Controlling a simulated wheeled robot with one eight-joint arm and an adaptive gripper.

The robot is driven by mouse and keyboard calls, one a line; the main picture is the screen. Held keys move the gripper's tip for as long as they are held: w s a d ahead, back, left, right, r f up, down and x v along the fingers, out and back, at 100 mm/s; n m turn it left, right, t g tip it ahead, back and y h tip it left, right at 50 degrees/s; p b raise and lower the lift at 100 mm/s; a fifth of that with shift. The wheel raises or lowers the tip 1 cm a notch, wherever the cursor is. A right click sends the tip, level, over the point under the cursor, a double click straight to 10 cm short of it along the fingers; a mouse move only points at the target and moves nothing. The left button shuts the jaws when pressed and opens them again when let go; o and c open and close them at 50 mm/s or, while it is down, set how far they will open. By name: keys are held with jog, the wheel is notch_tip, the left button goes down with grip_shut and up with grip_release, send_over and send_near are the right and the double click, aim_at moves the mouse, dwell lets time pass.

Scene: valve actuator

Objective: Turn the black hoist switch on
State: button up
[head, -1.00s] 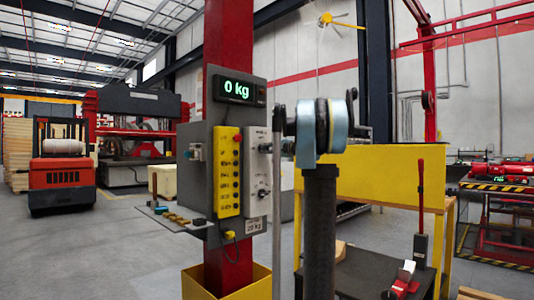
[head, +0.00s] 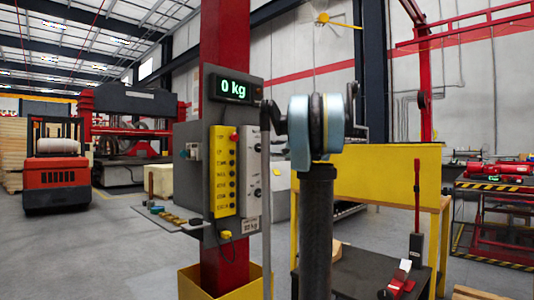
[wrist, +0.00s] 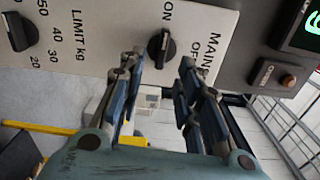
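A black rotary switch (wrist: 161,48) with a bar handle sits on a light grey panel (wrist: 100,50) in the wrist view. Labels MAIN, ON and OFF are printed around it. The bar stands nearly upright in the picture; I cannot tell for certain which label it points at. My gripper (wrist: 160,75) is open and empty, its two fingers apart on either side below the switch. Contact does not show. In the head view the panel (head: 252,175) is on the red column, partly behind my arm, and my gripper is not clear there.
A second black knob (wrist: 18,32), marked LIMIT kg, is at the left of the panel. A display (head: 233,88) reads 0 kg. A yellow button box (head: 223,170) hangs beside the panel.

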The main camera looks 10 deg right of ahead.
jog(key=v, duration=0.4)
jog(key=shift+s+d, duration=0.2)
jog(key=shift+s, duration=0.15)
jog(key=s+a+f+n+g+h, duration=0.1)
jog(key=s+a+f+n+g, duration=0.15)
jog(key=s+a+f, duration=0.45)
jog(key=s+a+f+n+g+h, duration=0.1)
jog(key=s+a+f+n+g, duration=0.15)
jog(key=s+f, duration=0.7)
jog(key=s+a+f+n+g+h, duration=0.1)
jog(key=s+a+f+n+g, duration=0.15)
jog(key=s+a+f, duration=0.4)
jog(key=s+d+f+n+g+h, duration=0.2)
jog(key=s+d+f+h, duration=0.1)
jog(key=s+f, duration=0.8)
jog(key=s+d+f+n+g+h, duration=0.2)
jog(key=s+d+f+g+h, duration=0.1)
jog(key=s+f, duration=0.9)
notch_tip(320, 180, down, 4)
jog(key=d+h, duration=0.1)
jog(key=d, duration=0.1)
jog(key=shift+s+d+f+h, duration=0.2)
jog(key=shift+s+d+h, duration=0.1)
jog(key=shift+d, duration=0.05)
jog(key=shift+n, duration=0.25)
